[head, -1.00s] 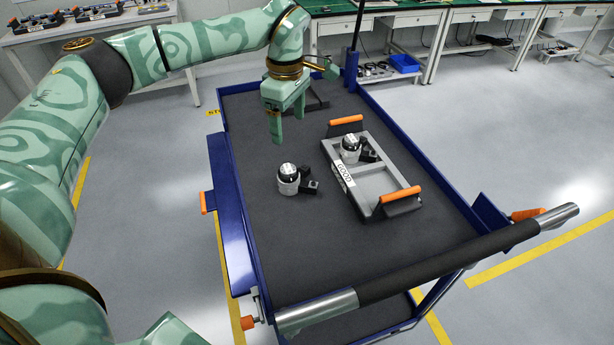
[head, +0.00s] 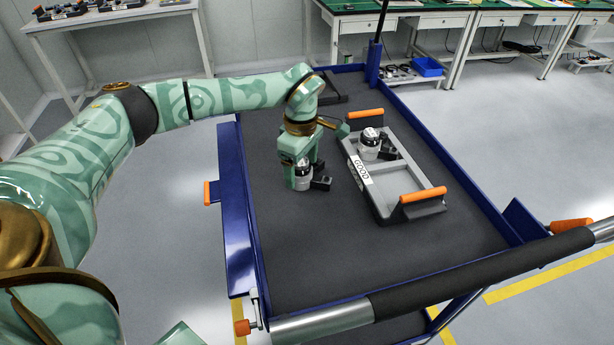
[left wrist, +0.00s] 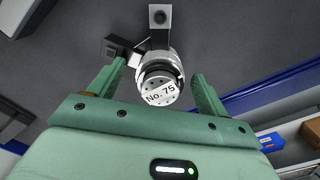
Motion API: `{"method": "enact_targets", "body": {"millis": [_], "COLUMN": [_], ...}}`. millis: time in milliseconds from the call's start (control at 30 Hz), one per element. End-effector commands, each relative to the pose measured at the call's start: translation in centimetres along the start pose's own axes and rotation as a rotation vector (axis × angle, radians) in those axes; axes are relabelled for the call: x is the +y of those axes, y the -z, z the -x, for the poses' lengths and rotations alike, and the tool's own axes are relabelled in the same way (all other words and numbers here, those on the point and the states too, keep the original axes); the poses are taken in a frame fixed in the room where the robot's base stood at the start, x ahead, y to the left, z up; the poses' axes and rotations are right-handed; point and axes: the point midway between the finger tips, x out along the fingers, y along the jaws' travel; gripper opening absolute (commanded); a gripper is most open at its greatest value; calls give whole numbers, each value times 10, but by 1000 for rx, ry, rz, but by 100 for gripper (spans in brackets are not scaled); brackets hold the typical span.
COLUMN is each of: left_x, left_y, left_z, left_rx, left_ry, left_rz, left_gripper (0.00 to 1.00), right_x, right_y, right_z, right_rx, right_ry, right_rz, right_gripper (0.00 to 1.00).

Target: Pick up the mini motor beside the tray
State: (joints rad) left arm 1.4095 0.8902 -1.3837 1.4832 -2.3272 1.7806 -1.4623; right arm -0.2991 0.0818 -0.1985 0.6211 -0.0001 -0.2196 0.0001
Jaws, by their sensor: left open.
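The mini motor (head: 303,182) stands on the cart's dark top, left of the tray. It is a white and black cylinder with black connector blocks. In the left wrist view its round white top reads "No. 75" (left wrist: 161,91). My left gripper (head: 300,172) is open and low over the motor, with a finger on each side of it. The left wrist view shows the fingers (left wrist: 160,85) apart, with the motor between them. The grey tray (head: 381,204), labelled "GOOD", has orange handles and holds a second motor (head: 371,143) in its far compartment.
The blue-edged cart (head: 478,197) carries everything, with a dark push handle (head: 470,266) at the near side. A dark item (head: 330,90) lies at the cart's far end. The near part of the cart top is clear.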

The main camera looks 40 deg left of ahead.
Motion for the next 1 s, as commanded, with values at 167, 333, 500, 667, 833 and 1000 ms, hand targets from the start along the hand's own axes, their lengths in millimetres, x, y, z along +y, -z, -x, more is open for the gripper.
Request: {"method": "enact_targets", "body": {"millis": [167, 333, 500, 667, 833, 1000], "left_x": [0, 0, 1, 1, 1, -9], "left_y": [0, 0, 0, 0, 0, 1], "left_z": [2, 2, 2, 4, 20, 53], "left_rx": [0, 0, -1, -1, -1, -2], "left_ry": [-2, -2, -4, -4, -8, -10], "left_rz": [0, 0, -1, -1, -1, -2], "left_gripper": [77, 30, 14, 14, 14, 14], "right_x": [0, 0, 0, 0, 0, 0], "right_y": [0, 0, 0, 0, 3, 9], "right_z": [1, 1, 1, 2, 10, 27], "right_rx": [0, 0, -1, 0, 8, 24], "right_ry": [-1, 0, 0, 0, -2, -5], "right_rz": [0, 0, 1, 1, 2, 1], "right_gripper": [0, 0, 0, 0, 0, 0]}}
